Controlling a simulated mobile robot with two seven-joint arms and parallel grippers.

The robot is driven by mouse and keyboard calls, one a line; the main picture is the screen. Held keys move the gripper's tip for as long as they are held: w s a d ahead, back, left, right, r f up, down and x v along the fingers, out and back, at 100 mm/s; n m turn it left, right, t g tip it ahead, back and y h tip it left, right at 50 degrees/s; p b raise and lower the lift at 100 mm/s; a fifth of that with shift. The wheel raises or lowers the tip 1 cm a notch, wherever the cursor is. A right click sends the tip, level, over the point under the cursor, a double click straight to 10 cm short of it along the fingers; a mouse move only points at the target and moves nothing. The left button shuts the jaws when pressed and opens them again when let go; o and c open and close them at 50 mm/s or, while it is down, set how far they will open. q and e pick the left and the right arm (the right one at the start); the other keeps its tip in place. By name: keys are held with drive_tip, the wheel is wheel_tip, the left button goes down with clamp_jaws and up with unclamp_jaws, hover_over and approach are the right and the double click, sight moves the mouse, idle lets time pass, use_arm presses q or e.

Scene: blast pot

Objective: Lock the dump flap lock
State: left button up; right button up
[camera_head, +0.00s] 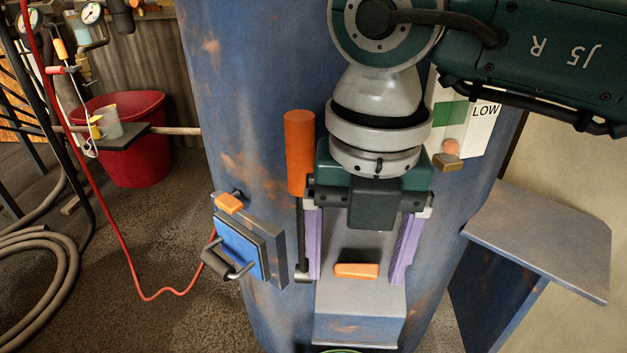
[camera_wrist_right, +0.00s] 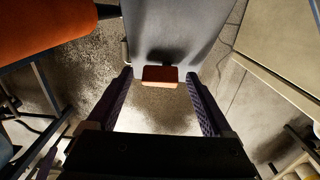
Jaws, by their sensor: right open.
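My right gripper (camera_head: 356,277) hangs in front of the blue pot with its two purple fingers spread wide. A small orange tab (camera_head: 348,270) on the grey chute (camera_head: 360,298) lies between the fingertips, with a gap on each side. It looks like the lock, though no label shows. In the right wrist view the tab (camera_wrist_right: 160,75) sits between the fingertips (camera_wrist_right: 158,82), at the edge of a grey plate (camera_wrist_right: 170,35), and nothing is gripped. I cannot tell the depth between tab and fingertips. My left gripper is not in view.
An orange-handled lever (camera_head: 300,150) stands close left of the gripper. A blue hinged panel (camera_head: 243,247) with an orange piece (camera_head: 229,203) is farther left. A grey shelf (camera_head: 545,235) juts out at right. A red hose (camera_head: 125,260) hangs at left.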

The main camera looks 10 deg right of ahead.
sight(357, 264)
wheel_tip(357, 264, up, 10)
drive_tip(key=p, duration=0.2)
idle(0.3)
